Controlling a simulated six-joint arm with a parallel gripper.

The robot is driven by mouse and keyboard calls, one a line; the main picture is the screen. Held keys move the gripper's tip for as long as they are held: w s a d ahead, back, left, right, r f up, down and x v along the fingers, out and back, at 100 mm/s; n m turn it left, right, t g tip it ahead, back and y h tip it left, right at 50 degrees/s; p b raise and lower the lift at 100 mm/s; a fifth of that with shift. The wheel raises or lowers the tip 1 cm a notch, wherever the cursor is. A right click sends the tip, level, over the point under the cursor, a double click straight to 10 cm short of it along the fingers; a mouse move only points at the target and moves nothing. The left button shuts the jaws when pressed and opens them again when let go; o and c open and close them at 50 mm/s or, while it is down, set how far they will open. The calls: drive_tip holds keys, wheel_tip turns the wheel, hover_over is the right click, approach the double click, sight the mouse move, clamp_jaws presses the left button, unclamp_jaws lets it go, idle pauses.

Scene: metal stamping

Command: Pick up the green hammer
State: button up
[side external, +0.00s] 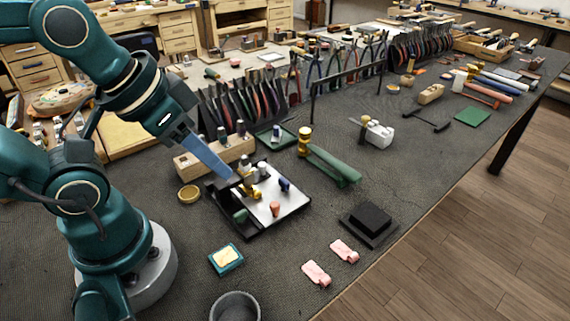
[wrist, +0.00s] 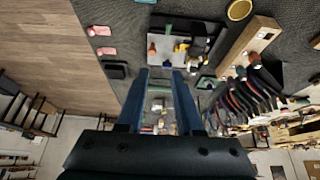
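The green hammer (side external: 332,166) lies on the dark bench mat in the side view, right of the tray. It has a long green handle and a brass-coloured head (side external: 304,140) at its upper left end. My gripper (side external: 236,180) is left of the hammer, its blue fingers pointing down toward the tray and apart from the hammer. In the wrist view my gripper (wrist: 160,72) has its two blue fingers spread with a gap between them and nothing visibly held. I cannot make out the hammer clearly in the wrist view.
A black tray (side external: 226,222) with a white plate and small stamping pieces stands below my gripper. A wooden block (side external: 190,162) and a rack of pliers (side external: 235,105) stand behind. A black block (side external: 369,219) and pink pieces (side external: 344,251) lie nearer the front edge.

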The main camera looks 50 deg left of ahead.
drive_tip(key=m+y, duration=0.8)
drive_tip(key=m, duration=0.2)
approach(320, 154)
drive_tip(key=s+a, duration=0.3)
drive_tip(key=a, duration=0.3)
drive_tip(key=w+f+m, duration=0.1)
drive_tip(key=w+d+f+m+t+y, duration=0.1)
drive_tip(key=w+f, duration=0.1)
drive_tip(key=w+d+f+m+t, duration=0.1)
drive_tip(key=w+m, duration=0.1)
drive_tip(key=shift+d+f+y, duration=0.15)
drive_tip(key=shift+f+y, duration=0.1)
drive_tip(key=shift+y, duration=0.05)
drive_tip(key=shift+w+a+f, duration=0.3)
drive_tip(key=shift+w+f, duration=0.05)
drive_tip(key=shift+w, duration=0.1)
drive_tip(key=shift+x, duration=2.05)
drive_tip(key=shift+c, duration=0.3)
